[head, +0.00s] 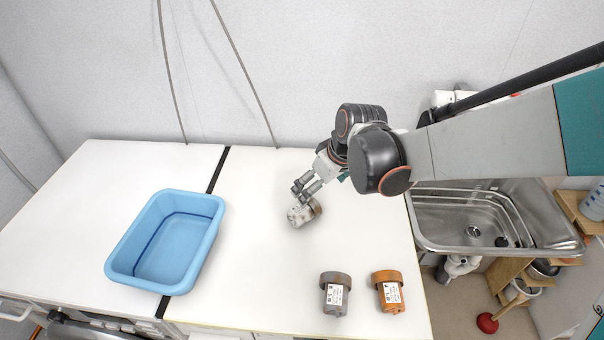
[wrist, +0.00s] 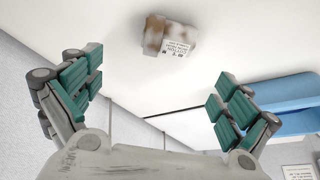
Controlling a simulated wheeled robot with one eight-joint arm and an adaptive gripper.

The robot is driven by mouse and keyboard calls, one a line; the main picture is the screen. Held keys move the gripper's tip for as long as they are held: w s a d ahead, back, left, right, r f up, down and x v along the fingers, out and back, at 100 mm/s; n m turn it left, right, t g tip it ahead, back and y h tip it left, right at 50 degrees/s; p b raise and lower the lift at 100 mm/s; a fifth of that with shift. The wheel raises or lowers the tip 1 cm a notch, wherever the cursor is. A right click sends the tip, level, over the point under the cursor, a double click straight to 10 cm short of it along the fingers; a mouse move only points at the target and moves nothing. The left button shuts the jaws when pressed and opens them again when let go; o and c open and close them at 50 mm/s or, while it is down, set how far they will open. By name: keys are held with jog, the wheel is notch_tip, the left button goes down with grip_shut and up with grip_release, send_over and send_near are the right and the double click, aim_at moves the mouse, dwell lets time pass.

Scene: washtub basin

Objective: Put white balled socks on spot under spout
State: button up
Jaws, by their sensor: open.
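I see nothing that is clearly a pair of white balled socks, and no spout or marked spot under one can be made out. A small whitish, brown-mottled piece with a printed label (head: 301,214) lies on the white worktop; it also shows at the top middle of the wrist view (wrist: 170,37). My gripper (head: 304,189) is open and empty, just behind and above this piece in the head view. In the wrist view, my gripper's green-padded fingers (wrist: 158,88) stand wide apart, and the piece lies beyond their tips, untouched.
A blue basin (head: 170,240) stands on the left of the worktop, empty. A steel sink (head: 470,225) is at the right. The worktop between basin and jars is clear.

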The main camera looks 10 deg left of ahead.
aim_at(308, 209)
jog(key=x, duration=0.2)
jog(key=b+x, duration=0.1)
jog(key=x, duration=0.2)
jog(key=s+b+x, duration=0.1)
jog(key=x, duration=0.2)
jog(key=shift+a, duration=0.35)
jog(key=b+x, duration=0.2)
jog(key=x, duration=0.3)
jog(key=shift+f+b, duration=0.1)
jog(key=shift+b, duration=0.3)
jog(key=c, duration=1.2)
